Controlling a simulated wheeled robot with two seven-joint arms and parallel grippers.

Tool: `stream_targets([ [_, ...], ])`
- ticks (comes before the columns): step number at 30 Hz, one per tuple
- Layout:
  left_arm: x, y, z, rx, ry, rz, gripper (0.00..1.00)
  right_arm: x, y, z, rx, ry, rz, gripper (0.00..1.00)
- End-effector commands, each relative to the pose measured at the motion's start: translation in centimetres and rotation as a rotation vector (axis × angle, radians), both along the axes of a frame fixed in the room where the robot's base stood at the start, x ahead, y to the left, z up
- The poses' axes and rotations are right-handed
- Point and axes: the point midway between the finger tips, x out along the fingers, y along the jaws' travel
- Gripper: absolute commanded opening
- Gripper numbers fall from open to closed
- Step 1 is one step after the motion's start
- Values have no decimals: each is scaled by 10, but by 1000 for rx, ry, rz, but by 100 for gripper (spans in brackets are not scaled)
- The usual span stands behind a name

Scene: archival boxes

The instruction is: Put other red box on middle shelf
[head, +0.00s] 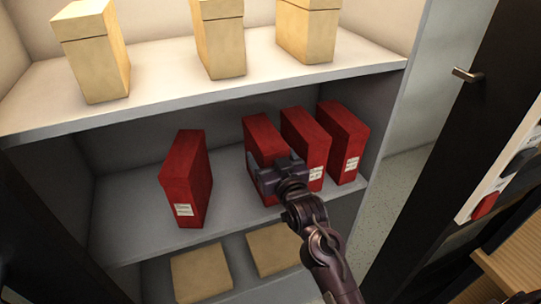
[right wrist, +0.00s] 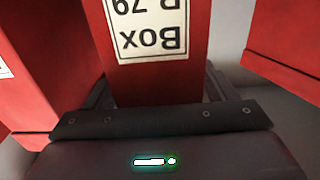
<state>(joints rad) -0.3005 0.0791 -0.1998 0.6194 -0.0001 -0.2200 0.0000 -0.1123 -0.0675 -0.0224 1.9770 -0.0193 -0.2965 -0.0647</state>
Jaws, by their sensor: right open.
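Several red boxes stand upright on the middle shelf (head: 135,215) in the head view. One red box (head: 187,178) stands alone on the left; three stand in a group on the right, at the left (head: 262,138), middle (head: 303,139) and right (head: 343,139). My right gripper (head: 274,167) is open at the front of the group's left box. In the right wrist view its fingers lie on either side of a red box labelled "Box R 79" (right wrist: 155,80), its label upside down in the picture. I cannot tell whether the fingers touch it. My left gripper is out of view.
Tan boxes (head: 218,40) stand on the top shelf (head: 150,75), and more tan boxes (head: 200,274) are below. Free room lies between the lone red box and the group. A dark door with a handle (head: 467,75) and a small red item (head: 485,206) are at the right.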

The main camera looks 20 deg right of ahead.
Motion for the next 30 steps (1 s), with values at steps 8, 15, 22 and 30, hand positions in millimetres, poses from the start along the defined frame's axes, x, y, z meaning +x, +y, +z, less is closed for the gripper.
stream_targets([
  [8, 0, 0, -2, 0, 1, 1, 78, -7, 0, 1, 0, 0, 0, 78],
  [15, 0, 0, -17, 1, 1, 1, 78, -54, -2, -2, 0, 3, 0, 78],
  [22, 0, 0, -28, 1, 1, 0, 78, -97, -3, -1, 0, 3, 1, 78],
  [30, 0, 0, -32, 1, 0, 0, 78, -119, -4, 2, 0, 1, 0, 78],
])
